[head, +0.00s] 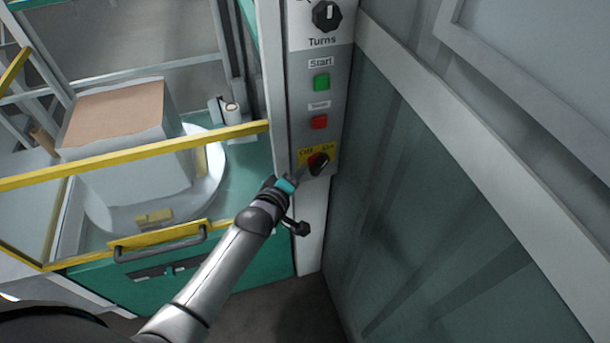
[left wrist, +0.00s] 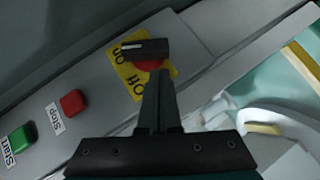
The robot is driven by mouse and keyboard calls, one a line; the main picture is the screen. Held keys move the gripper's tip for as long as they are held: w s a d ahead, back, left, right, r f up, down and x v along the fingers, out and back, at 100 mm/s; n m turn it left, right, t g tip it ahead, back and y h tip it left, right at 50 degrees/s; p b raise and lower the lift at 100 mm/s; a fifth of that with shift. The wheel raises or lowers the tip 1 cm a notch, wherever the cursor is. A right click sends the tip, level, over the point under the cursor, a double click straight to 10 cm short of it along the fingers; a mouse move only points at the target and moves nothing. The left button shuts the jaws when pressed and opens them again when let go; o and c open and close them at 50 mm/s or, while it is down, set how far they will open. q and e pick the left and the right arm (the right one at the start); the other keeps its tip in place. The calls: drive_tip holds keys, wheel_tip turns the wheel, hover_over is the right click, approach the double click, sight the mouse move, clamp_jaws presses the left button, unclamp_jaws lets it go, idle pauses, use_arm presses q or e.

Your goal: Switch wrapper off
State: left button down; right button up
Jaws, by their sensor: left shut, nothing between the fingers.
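The wrapper's rotary switch (head: 318,163) is a black knob on a red base, over a yellow label with "Off" at left and "On" at right, low on the grey control panel (head: 299,120). In the left wrist view the knob (left wrist: 145,49) has its white-marked end toward "On". My left gripper (head: 299,176) is shut and empty, just below and left of the switch. In the left wrist view its closed fingertips (left wrist: 158,76) point at the knob's base and cover part of the label; I cannot tell whether they touch. My right gripper is not in view.
Above the switch are a red button (head: 319,122), a green Start button (head: 321,82) and the Turns dial (head: 326,15). At left, a yellow-edged guard (head: 150,149) stands before a wrapped load (head: 125,150) on a turntable. A wall closes off the right.

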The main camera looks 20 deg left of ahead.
use_arm(q)
drive_tip(key=shift+w+d+f, duration=0.4)
drive_tip(key=shift+w+d, duration=0.05)
drive_tip(key=shift+d, duration=0.2)
drive_tip(key=shift+f+t+b, duration=0.15)
drive_tip(key=shift+t+b, duration=0.15)
drive_tip(key=shift+b, duration=0.35)
drive_tip(key=shift+f+n+h+b, duration=0.2)
drive_tip(key=shift+n+h+b, duration=0.2)
drive_tip(key=shift+b, duration=0.1)
